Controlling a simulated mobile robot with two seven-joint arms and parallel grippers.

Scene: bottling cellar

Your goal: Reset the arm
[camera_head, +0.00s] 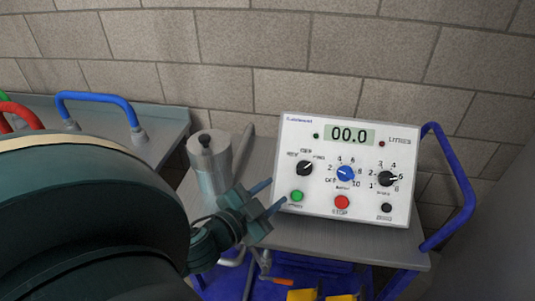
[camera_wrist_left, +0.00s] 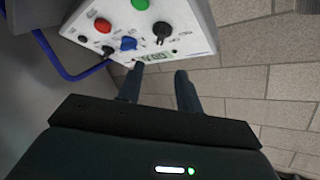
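My left arm fills the lower left of the head view. Its gripper (camera_head: 270,195) is open, with two separate fingers pointing right toward the lower left of a white control box (camera_head: 325,150). Nothing shows between the fingers. In the left wrist view the gripper (camera_wrist_left: 159,72) is also open and empty, and the control box (camera_wrist_left: 185,15) is beyond the fingertips. The box reads 00.0 and carries a green button (camera_head: 297,196), a red stop button (camera_head: 342,202) and several knobs. I cannot tell whether a fingertip touches it. My right gripper is out of view.
The box stands on a grey cart top (camera_head: 380,241) with a blue handle (camera_head: 463,190). A metal canister (camera_head: 212,172) stands left of the box. Another bench (camera_head: 165,122) with blue and red handles is at left. A block wall (camera_head: 240,50) closes the back.

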